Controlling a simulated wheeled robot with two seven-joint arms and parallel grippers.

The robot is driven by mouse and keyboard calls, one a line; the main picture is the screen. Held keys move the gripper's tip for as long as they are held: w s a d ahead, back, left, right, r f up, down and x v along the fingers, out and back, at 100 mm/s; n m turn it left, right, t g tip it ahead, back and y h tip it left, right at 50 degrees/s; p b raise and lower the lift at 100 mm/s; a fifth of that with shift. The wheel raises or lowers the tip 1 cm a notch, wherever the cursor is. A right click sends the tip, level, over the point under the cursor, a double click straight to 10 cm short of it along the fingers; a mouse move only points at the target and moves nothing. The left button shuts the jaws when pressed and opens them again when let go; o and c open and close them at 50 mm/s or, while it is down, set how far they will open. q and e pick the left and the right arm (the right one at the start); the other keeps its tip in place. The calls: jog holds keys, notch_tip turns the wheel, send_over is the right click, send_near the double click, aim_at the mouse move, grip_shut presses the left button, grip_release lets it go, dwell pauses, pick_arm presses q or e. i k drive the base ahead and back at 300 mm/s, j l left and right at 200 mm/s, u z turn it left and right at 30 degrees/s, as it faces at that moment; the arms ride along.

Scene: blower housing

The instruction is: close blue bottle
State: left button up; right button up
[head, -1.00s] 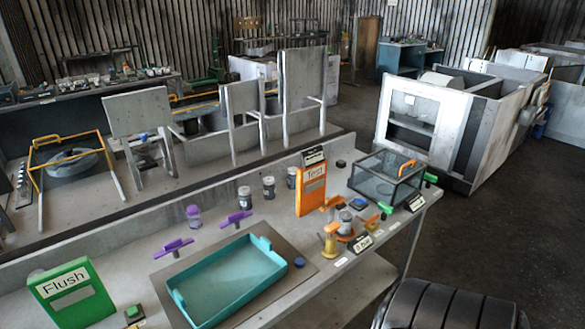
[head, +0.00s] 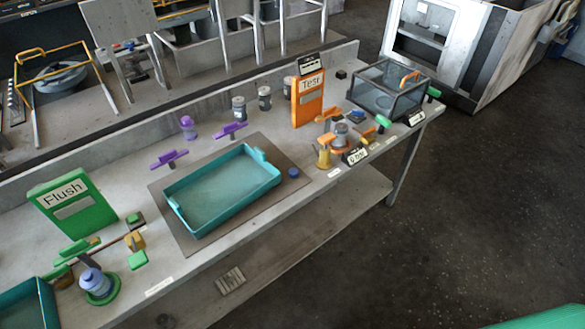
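A pale blue bottle (head: 95,281) stands in a green ring (head: 103,295) at the lower left of the bench. Whether its top is open or covered is too small to tell. A small round dark blue piece, like a cap (head: 293,172), lies on the grey mat just right of the teal tray (head: 225,190). Neither of my grippers is in view.
A green Flush sign (head: 65,203), purple valve handles (head: 230,130), a purple bottle (head: 188,127) and grey jars (head: 239,108) stand on the bench. An orange Test sign (head: 308,97) and a glass-sided box (head: 390,88) are at the right. Open floor lies right of the bench.

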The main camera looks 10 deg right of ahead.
aim_at(93, 280)
jog(key=z, duration=0.25)
jog(key=u, duration=1.75)
